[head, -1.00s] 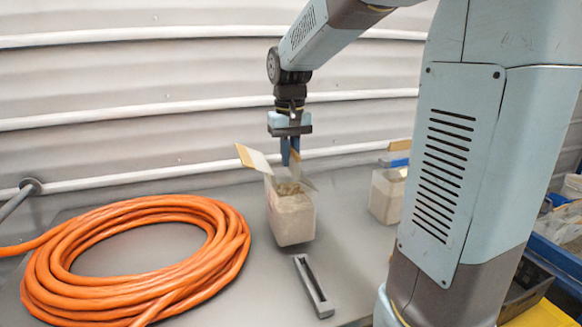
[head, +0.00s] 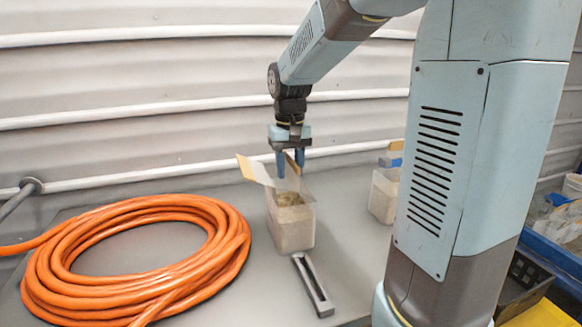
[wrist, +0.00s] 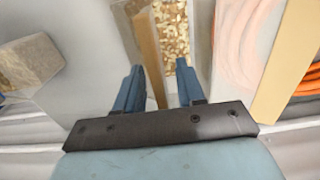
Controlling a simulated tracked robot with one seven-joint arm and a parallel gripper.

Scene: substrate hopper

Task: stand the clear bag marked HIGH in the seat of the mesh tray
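A clear, box-shaped bag (head: 291,231) of pale brown grain stands upright on the grey table, its top open with a tan-edged flap leaning left. No HIGH marking is readable on it. My gripper (head: 290,161) is above the bag's open top, fingers pointing down and apart. In the wrist view my gripper (wrist: 157,88) is open, with a tan strip and clear film showing between and beyond the fingers; whether they touch it I cannot tell. A dark crate (head: 527,272) with a mesh-like side is at the lower right, partly hidden by my arm; I cannot tell its seat.
A similar bag (head: 382,195) with a blue piece at its top stands right of and behind the first. A slotted grey bar (head: 313,287) lies in front of the first bag. A coiled orange hose (head: 135,255) fills the left. A blue bin (head: 560,250) is at right.

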